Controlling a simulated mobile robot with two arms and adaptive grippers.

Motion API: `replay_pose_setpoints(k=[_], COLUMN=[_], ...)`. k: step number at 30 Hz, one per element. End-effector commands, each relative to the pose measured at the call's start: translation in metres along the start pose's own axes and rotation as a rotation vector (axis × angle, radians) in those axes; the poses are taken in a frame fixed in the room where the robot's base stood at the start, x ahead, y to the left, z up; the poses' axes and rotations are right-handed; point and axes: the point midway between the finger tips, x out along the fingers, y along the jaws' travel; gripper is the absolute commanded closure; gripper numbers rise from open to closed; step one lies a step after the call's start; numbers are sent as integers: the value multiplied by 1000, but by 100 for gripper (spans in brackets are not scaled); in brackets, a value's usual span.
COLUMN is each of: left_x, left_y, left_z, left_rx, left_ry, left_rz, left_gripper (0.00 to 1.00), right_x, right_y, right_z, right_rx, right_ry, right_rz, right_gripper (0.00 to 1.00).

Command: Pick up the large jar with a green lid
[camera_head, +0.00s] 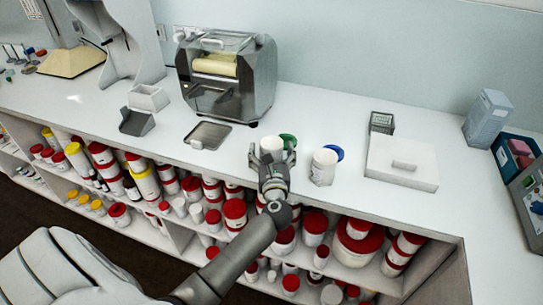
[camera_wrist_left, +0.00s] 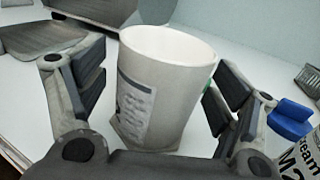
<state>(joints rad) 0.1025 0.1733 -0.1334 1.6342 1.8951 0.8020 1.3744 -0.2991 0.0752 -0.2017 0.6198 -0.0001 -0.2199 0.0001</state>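A white, open-topped jar (camera_head: 271,145) with a printed label stands upright on the counter. It fills the middle of the left wrist view (camera_wrist_left: 165,85). A green lid (camera_head: 288,140) lies just behind and to the right of it, off the jar; only a green sliver shows in the wrist view. My left gripper (camera_head: 272,153) is open, with one finger on each side of the jar. Small gaps show between the fingers and the jar wall. My right gripper is in neither view.
A second white jar (camera_head: 323,168) stands close to the right, with a blue lid (camera_head: 334,152) behind it. A grey mill machine (camera_head: 228,85) and a metal tray (camera_head: 208,135) are to the left. A white scale (camera_head: 402,170) is farther right. Shelves below hold red-lidded jars.

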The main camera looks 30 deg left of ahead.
Motion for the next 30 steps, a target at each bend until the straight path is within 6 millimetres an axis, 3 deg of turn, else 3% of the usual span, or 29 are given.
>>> replay_pose_setpoints(k=[1, 9, 22, 30], left_x=[0, 0, 0, -3], left_y=[0, 0, 0, 4], left_z=[0, 0, 4, 38], left_rx=[0, 0, -2, -4], left_ry=[0, 0, 0, -2], left_rz=[0, 0, 0, 0], left_gripper=[23, 56, 56, 56], right_x=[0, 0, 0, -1], right_y=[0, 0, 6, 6], right_z=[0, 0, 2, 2], right_rx=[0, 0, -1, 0], right_ry=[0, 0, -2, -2], right_rz=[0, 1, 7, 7], right_gripper=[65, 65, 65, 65])
